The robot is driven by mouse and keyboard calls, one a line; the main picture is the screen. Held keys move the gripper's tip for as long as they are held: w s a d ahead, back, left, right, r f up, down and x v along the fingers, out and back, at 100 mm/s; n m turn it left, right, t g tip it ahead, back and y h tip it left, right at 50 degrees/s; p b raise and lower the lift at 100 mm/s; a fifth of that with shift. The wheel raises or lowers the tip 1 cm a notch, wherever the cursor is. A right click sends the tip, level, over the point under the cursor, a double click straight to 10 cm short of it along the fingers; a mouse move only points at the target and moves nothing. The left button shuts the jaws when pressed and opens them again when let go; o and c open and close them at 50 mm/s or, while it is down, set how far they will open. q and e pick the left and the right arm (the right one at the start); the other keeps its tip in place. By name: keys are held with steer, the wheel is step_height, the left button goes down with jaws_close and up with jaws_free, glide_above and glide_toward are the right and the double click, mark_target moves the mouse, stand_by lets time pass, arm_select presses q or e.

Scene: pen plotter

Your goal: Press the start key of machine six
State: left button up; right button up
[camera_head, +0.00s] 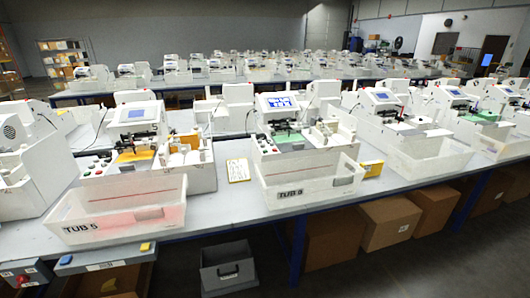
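A white pen plotter (290,135) stands mid-table behind a white tub (310,188) whose small label looks like "TUB 6". Its raised screen (279,102) is lit bright blue with white marks. A green sheet lies on its bed. Small dark and coloured keys (266,148) sit at its front left; they are too small to tell which is the start key. The plotter to the left (139,125) stands behind a tub marked "TUB 5" (120,212), with red, green and black keys (97,165) beside it. Neither of my grippers is in view.
A yellow-edged card (238,170) lies on the table between the two plotters, and a yellow box (371,168) lies right of the middle tub. A grey bin (228,270) and cardboard boxes (388,222) stand below. More plotters line the tables right and behind.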

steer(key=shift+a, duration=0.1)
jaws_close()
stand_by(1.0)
